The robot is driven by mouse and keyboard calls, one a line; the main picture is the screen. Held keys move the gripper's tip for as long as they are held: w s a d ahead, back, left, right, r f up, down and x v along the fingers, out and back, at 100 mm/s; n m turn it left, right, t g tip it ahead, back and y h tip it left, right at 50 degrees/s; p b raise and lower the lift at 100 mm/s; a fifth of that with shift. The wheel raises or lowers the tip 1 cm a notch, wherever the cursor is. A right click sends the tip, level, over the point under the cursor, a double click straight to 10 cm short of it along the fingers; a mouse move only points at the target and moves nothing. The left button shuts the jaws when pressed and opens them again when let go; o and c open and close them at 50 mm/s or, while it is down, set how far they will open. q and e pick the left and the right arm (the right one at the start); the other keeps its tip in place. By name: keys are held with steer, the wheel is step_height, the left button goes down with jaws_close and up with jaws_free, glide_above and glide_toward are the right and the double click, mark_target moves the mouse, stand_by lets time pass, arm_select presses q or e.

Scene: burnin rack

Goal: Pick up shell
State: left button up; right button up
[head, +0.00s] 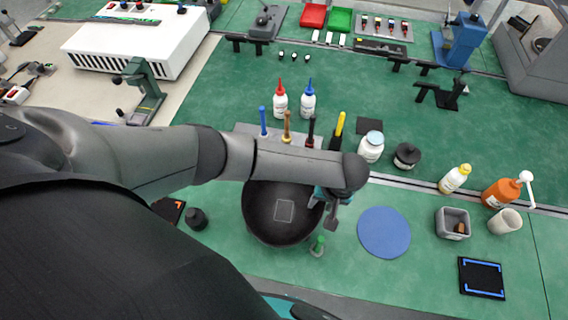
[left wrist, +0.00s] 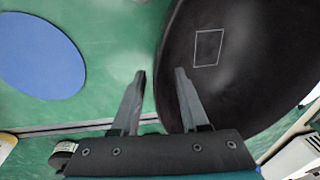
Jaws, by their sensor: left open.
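The shell looks like a wide, round black dish with a pale rectangle outlined on it. In the head view the shell (head: 284,222) lies on the green bench mat, its top partly hidden by my left arm. My left gripper (head: 332,222) is at the shell's right edge. In the left wrist view the shell (left wrist: 245,85) fills the right side. My left gripper (left wrist: 160,75) is open there, one finger over the green mat and the other overlapping the shell, with the rim between them in the picture. I cannot tell whether they touch. My right gripper is not in view.
A blue round mat (head: 384,232) lies right of the shell. A white jar (head: 371,147) and grey bin (head: 453,223) are further right.

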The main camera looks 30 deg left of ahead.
arm_select(q)
jaws_close()
steer(key=shift+s, duration=0.1)
stand_by(1.2)
